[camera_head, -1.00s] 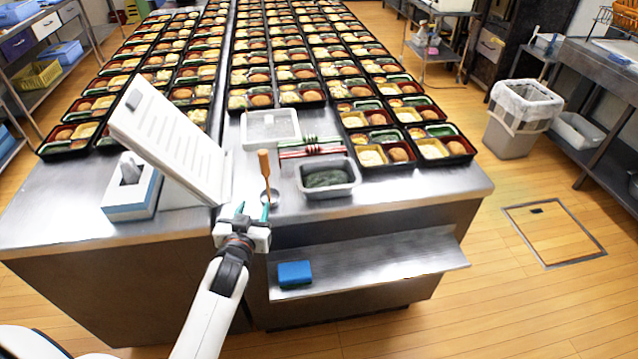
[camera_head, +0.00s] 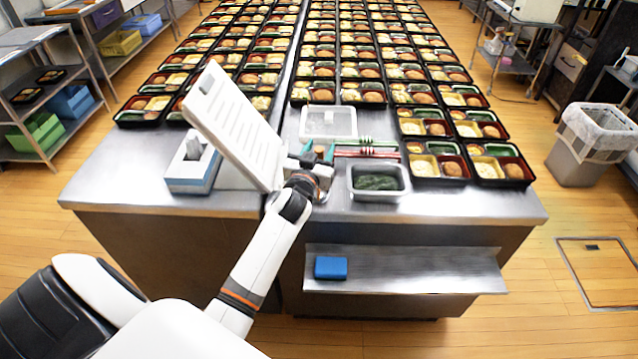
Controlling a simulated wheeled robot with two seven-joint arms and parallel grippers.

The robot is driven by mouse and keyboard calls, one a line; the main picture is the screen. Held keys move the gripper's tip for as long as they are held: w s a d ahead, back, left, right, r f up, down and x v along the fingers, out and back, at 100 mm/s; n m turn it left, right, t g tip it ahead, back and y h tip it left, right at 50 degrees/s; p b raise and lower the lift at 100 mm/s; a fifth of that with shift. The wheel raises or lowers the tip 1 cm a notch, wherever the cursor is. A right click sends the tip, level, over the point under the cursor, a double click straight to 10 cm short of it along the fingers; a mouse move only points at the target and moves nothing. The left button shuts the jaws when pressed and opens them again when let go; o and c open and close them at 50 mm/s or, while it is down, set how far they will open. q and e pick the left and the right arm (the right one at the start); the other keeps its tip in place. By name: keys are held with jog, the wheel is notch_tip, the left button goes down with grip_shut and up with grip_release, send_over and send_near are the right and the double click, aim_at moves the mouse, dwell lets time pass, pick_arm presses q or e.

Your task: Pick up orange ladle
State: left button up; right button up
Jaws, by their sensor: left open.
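My left gripper (camera_head: 318,152) is over the table beside the slanted white board, with its teal fingertips apart and pointing away from me. The orange ladle cannot be made out clearly now. The gripper and wrist cover the spot where its upright handle stood in the earlier view. A small brownish patch shows between the fingertips, but I cannot tell whether it is the handle. My right gripper is not in view.
A slanted white board (camera_head: 232,125) stands close left of my gripper. A tissue box (camera_head: 193,168) is farther left. A metal pan of greens (camera_head: 378,195), red and green sticks (camera_head: 366,148) and a clear-lidded container (camera_head: 328,122) are nearby. Bento trays (camera_head: 437,183) fill the table behind.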

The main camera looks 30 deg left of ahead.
pick_arm(q)
jog(key=shift+x, duration=0.9)
jog(key=shift+d, duration=0.1)
jog(key=shift+c, duration=0.5)
grip_shut()
